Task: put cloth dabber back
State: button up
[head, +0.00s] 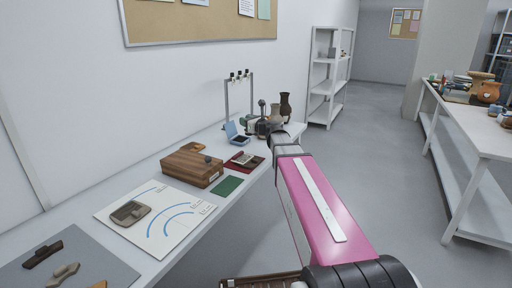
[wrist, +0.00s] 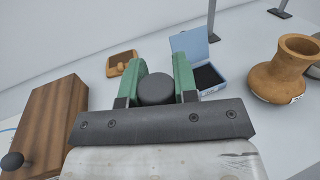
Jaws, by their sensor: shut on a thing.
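My gripper (wrist: 157,85) has green fingers and is shut on a dark grey, round-topped thing, which I take to be the cloth dabber (wrist: 156,90). Only its top and near side show between the fingers; its lower end is hidden. In the head view my arm reaches over the far part of the white table, and the gripper is small and partly hidden there, so I cannot make out the dabber in it. An open blue box (wrist: 196,47) with a black pad (wrist: 207,77) lies just beyond and right of the gripper; it also shows in the head view (head: 236,138).
A wooden box (wrist: 48,125) stands left of the gripper. A small brown wooden piece (wrist: 122,63) lies behind. A tan pot (wrist: 281,72) stands at right. The head view shows a green mat (head: 228,186), a drawing sheet (head: 180,222) and a metal stand (head: 226,100).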

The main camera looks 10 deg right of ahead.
jog(key=shift+w+d+f, duration=1.3)
jog(key=shift+d+f, duration=0.2)
jog(key=shift+f, duration=0.3)
jog(key=shift+w+d+f, duration=1.25)
jog(key=shift+d+f, duration=0.2)
jog(key=shift+f, duration=0.4)
jog(key=shift+w+d+f, duration=1.3)
jog(key=shift+d+f, duration=0.2)
jog(key=shift+f, duration=0.3)
jog(key=shift+f, duration=0.15)
jog(key=o, duration=0.9)
jog(key=v, duration=1.2)
